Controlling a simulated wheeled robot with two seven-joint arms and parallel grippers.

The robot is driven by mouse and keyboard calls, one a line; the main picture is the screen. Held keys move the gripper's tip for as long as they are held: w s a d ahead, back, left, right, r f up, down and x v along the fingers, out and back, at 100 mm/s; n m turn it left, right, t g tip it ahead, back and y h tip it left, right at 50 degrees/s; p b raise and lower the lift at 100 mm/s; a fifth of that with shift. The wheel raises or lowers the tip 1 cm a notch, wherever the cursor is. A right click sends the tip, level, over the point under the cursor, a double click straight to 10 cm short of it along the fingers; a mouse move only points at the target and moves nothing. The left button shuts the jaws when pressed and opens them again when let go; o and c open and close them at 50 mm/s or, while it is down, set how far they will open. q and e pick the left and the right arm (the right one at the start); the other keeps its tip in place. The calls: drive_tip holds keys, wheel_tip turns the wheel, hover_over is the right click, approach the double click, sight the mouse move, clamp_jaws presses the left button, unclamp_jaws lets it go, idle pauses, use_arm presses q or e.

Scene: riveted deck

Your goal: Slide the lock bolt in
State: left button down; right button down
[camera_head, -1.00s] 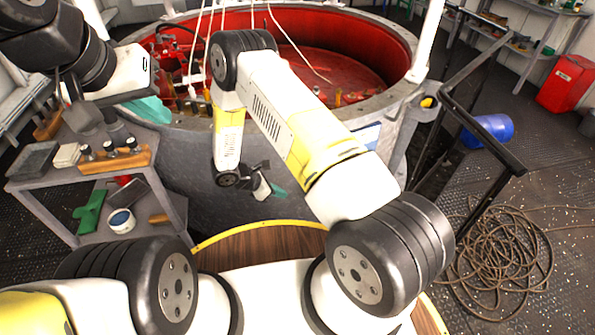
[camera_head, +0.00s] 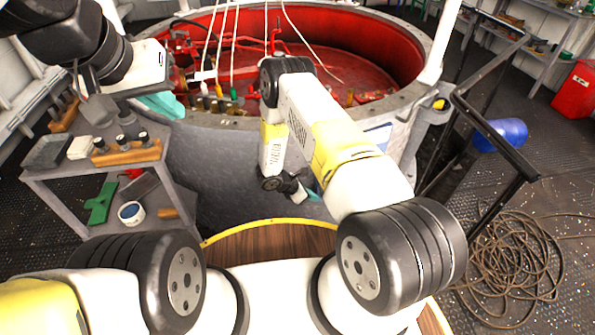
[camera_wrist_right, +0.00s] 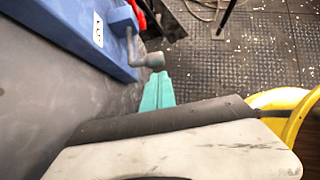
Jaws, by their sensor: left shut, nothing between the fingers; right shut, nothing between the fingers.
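In the right wrist view, a grey bolt handle with a rounded knob (camera_wrist_right: 152,59) sticks out from a blue housing (camera_wrist_right: 85,35) on a dark grey wall. I take it to be the lock bolt. My right gripper (camera_wrist_right: 157,92) has its teal fingers shut and empty just below the knob in that picture; whether they touch it I cannot tell. In the head view the right gripper (camera_head: 313,196) hangs low beside the round tank, and the bolt is hidden there. My left gripper (camera_head: 163,106) is shut and empty at the upper left, over the tank's rim.
The round tank (camera_head: 220,165) with a red interior fills the middle. A grey side table (camera_head: 60,165) with blocks stands at the left. A black handrail (camera_head: 497,140), a blue drum (camera_head: 500,134) and a coiled hose (camera_head: 510,258) are at the right.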

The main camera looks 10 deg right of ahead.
drive_tip(key=shift+w+d+f, duration=0.1)
drive_tip(key=shift+w+d, duration=0.05)
drive_tip(key=shift+d, duration=0.35)
drive_tip(key=w+d, duration=0.2)
drive_tip(key=d, duration=0.5)
drive_tip(key=shift+d, duration=0.15)
drive_tip(key=a, duration=0.2)
drive_tip(key=s+a, duration=0.1)
drive_tip(key=a, duration=0.1)
drive_tip(key=shift+s+a+r, duration=0.1)
drive_tip(key=shift+r, duration=0.25)
drive_tip(key=v, duration=1)
